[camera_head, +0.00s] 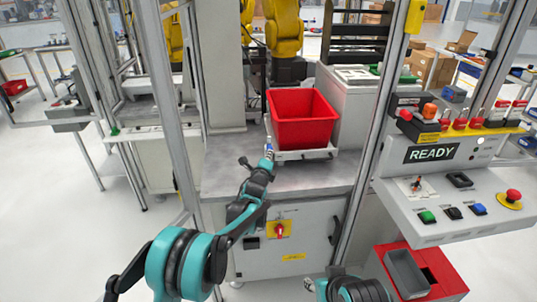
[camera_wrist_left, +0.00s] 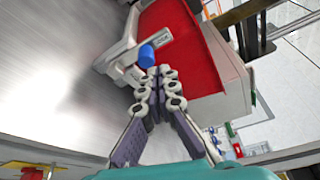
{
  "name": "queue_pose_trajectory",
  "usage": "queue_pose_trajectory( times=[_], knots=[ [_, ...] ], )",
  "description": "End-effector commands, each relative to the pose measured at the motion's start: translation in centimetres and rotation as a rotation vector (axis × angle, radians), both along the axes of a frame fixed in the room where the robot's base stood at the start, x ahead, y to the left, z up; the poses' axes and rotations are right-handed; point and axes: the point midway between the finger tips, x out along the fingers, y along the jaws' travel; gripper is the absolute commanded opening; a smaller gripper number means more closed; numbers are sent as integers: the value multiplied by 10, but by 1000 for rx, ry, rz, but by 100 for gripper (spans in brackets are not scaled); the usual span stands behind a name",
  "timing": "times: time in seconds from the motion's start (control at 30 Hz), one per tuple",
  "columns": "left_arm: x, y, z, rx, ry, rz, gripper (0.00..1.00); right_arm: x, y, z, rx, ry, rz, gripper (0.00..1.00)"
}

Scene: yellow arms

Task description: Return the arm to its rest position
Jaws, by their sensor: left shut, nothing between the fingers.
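My left arm reaches up from the bottom of the head view to the metal worktop. Its gripper (camera_head: 268,154) is at the front left of the red bin (camera_head: 302,135). In the left wrist view the fingers (camera_wrist_left: 158,73) are shut with nothing between them. Their tips are close to a small blue cylinder (camera_wrist_left: 147,55) on the pale holder (camera_wrist_left: 122,60) beside the red bin (camera_wrist_left: 185,50); I cannot tell if they touch it. Part of my right arm shows at the bottom of the head view, but its gripper does not show.
A control panel (camera_head: 450,200) with a READY display stands to the right. Upright frame posts (camera_head: 362,150) flank the worktop (camera_head: 225,178). A red box (camera_head: 445,272) with grey trays is low at the right. Yellow robot arms (camera_head: 284,27) stand behind.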

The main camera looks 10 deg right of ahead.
Motion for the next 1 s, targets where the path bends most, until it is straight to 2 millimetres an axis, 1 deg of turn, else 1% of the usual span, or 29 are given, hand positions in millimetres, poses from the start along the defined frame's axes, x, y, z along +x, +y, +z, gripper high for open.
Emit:
queue_pose_trajectory(
  times=[0.17, 0.47, 0.57, 0.67, 0.77, 0.8, 0.87, 0.9, 0.97, 1.0],
  knots=[
    [-5, 0, 0, 1, 0, -1, 0, 0, 0, -1, 0, 0, 0, 40],
    [-5, -1, 0, 0, -1, -1, 0, 0, 0, -1, 0, 0, 0, 40],
    [-7, 4, 4, -14, 11, 5, 0, 0, 0, -1, 0, 0, 0, 40],
    [-16, 22, 17, -68, 60, 36, 0, 0, 0, -1, 0, 0, 0, 40],
    [-35, 54, 37, -176, 149, 97, 0, 0, 0, -1, 0, 0, 0, 40],
    [-47, 70, 46, -232, 192, 128, 0, 0, 0, -1, 0, 0, 0, 40],
    [-67, 93, 57, -319, 259, 181, 0, 0, 0, -1, 0, 0, 0, 40],
    [-82, 109, 63, -379, 301, 218, 0, 0, 0, -1, 0, 0, 0, 40],
    [-106, 131, 70, -468, 363, 275, 0, 0, 0, -1, 0, 0, 0, 40],
    [-124, 145, 74, -527, 402, 315, 0, 0, 0, -1, 0, 0, 0, 40]
  ],
)
